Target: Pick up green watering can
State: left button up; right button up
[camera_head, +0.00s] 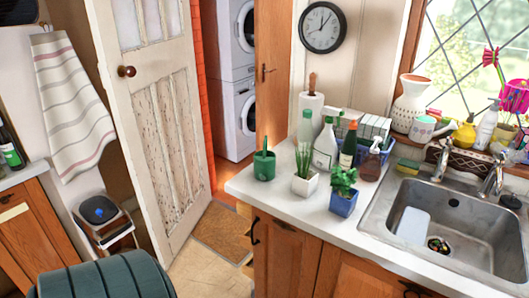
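A dark green can (264,166) with a thin upright piece stands at the left end of the white counter. It looks like a small watering can, but its spout is not clear. A paler mint-green vessel with a spout (423,129) stands on the window ledge behind the sink, beside a white and terracotta vase. Neither of my grippers is in view.
On the white counter (285,212), two potted plants (342,191) stand close to the right of the dark green can, with several bottles (326,146) behind. A steel sink (455,222) lies at right. A panelled door (155,120) stands open at left.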

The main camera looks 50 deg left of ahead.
aim_at(264, 160)
jog(key=u, duration=1.6)
